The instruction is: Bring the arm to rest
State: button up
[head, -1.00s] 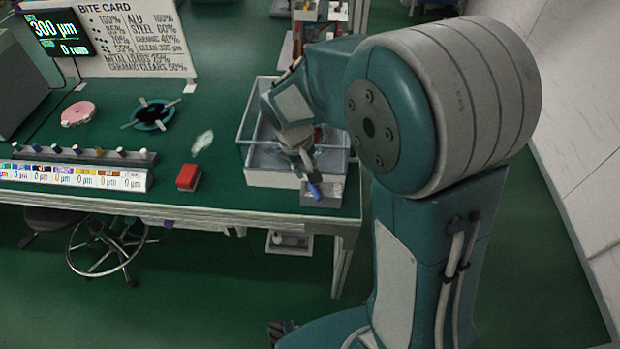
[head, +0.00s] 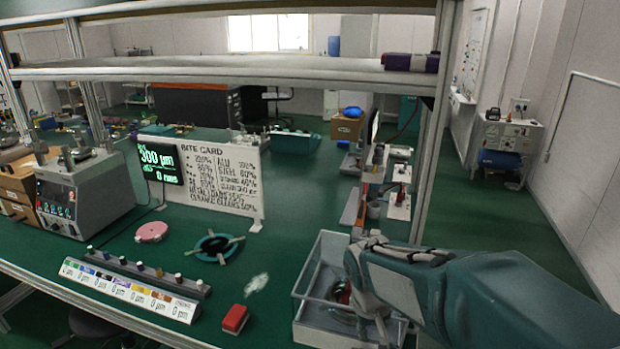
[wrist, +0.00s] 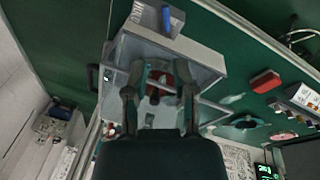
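My arm reaches in from the right in the head view. My gripper (wrist: 162,82) shows in the wrist view with its two fingers spread apart and nothing held between them. It is above a clear-walled grey tray (wrist: 198,62) on the green bench; the tray also shows in the head view (head: 310,327), partly hidden by my arm. A dark red round thing (wrist: 154,76) lies inside the tray, seen between the fingers. A small white box (wrist: 180,24) with a blue object (wrist: 167,18) adjoins the tray.
A red block (head: 235,319), a teal ring with arms (head: 218,247), a pink disc (head: 151,232) and a labelled rack (head: 130,290) lie left of the tray. A bite card board (head: 215,172) stands behind. A shelf (head: 230,68) spans above. Open floor lies right.

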jog(key=s+d+r+t, duration=0.1)
jog(key=s+r+t, duration=0.1)
jog(key=s+r, duration=0.2)
jog(key=s+d+r+m+t+y, duration=0.1)
jog(key=s+r, duration=0.4)
jog(key=s, duration=0.5)
jog(key=shift+s+d+m+t+y, duration=0.3)
jog(key=shift+s+d+t, duration=0.1)
jog(key=shift+d+t, duration=0.15)
